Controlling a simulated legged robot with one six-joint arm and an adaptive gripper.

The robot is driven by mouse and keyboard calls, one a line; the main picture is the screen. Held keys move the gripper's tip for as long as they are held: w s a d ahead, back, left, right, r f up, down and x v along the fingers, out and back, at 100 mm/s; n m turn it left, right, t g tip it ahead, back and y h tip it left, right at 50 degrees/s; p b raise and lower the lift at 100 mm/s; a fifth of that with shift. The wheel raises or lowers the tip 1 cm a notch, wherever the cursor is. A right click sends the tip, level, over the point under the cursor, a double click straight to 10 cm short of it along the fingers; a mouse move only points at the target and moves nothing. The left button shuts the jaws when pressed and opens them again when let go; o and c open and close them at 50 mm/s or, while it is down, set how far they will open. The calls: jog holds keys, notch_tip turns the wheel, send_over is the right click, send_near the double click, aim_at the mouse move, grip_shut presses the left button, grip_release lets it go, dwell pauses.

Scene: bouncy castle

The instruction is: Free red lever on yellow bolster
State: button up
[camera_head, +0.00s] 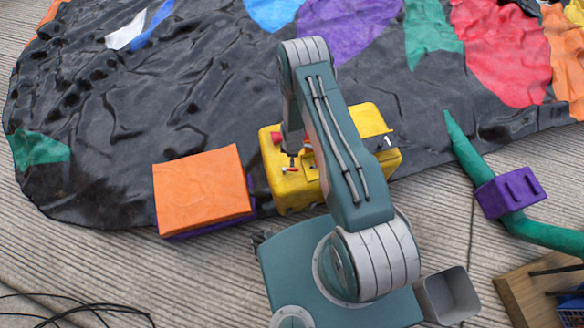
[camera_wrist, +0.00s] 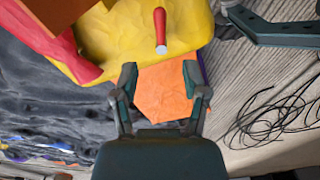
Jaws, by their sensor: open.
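The yellow bolster (camera_head: 285,195) lies at the edge of the black deflated sheet, partly hidden behind my arm. In the wrist view the yellow bolster (camera_wrist: 115,45) fills the upper middle. The red lever (camera_wrist: 160,27) stands out from it with a pale end, just above the space between my fingers. A small red and white piece in the head view (camera_head: 290,169) appears to be this lever. My gripper (camera_wrist: 160,68) is open, its two fingers apart with nothing held between them. In the head view my gripper is mostly hidden by my arm above the bolster.
An orange block (camera_head: 200,188) with a purple base lies left of the bolster; it shows behind my fingers. A green tube (camera_head: 535,232) with a purple clamp (camera_head: 510,192) and a grey bin (camera_head: 447,297) are right. Black cables (camera_head: 75,312) lie front left.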

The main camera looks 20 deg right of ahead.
notch_tip(320, 180, down, 10)
jog(key=shift+r, duration=0.2)
grip_shut()
